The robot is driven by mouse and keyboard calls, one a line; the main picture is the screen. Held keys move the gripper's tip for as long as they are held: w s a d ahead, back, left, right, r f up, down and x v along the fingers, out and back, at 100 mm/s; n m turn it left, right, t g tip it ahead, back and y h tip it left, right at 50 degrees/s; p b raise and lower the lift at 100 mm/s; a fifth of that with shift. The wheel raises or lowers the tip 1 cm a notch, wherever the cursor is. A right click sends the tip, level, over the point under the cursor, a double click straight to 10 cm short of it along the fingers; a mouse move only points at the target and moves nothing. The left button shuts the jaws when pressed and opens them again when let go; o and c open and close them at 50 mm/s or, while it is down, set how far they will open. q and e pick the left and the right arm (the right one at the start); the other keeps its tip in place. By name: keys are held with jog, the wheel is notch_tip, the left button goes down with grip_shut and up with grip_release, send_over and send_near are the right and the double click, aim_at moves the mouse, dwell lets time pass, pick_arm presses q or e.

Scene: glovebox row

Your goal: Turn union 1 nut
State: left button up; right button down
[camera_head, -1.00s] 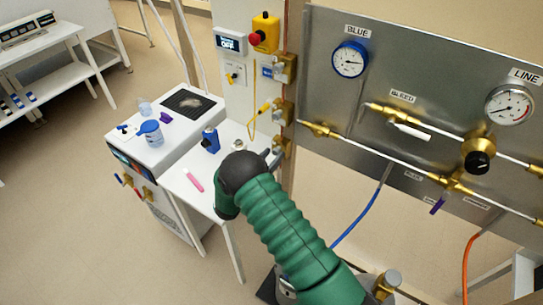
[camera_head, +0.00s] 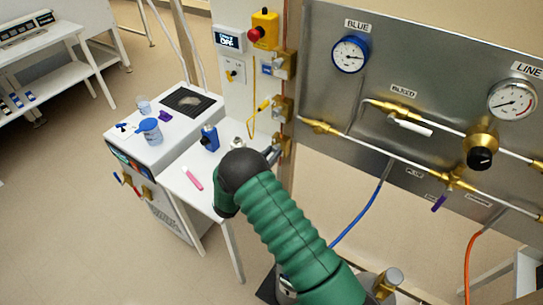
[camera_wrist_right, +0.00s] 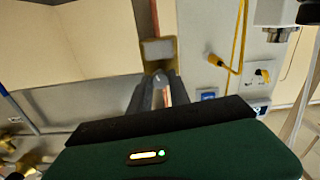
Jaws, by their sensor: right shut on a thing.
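Several brass union fittings sit in a column on the side of the white post: an upper one (camera_head: 285,66), a middle one (camera_head: 283,108) and a lowest one (camera_head: 284,142). My right gripper (camera_head: 273,154) reaches the lowest fitting, mostly hidden behind my dark wrist. In the right wrist view my gripper's fingers (camera_wrist_right: 163,88) are shut at the base of a brass fitting with a pale square face (camera_wrist_right: 158,50). The nut between the fingers is largely hidden, and its turn angle cannot be told. My left gripper is out of view.
A steel panel (camera_head: 330,95) with gauges and brass valves stands to the right. A yellow box with a red button (camera_head: 263,30) is above the fittings. A white side table (camera_head: 200,180) below holds a blue bottle (camera_head: 210,138) and a pink pen (camera_head: 193,178).

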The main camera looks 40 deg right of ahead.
jog(key=shift+m+b, duration=1.45)
jog(key=shift+m, duration=0.65)
jog(key=c, duration=1.2)
grip_release()
jog(key=shift+w, duration=0.1)
jog(key=b+v, duration=0.2)
jog(key=v, duration=1.5)
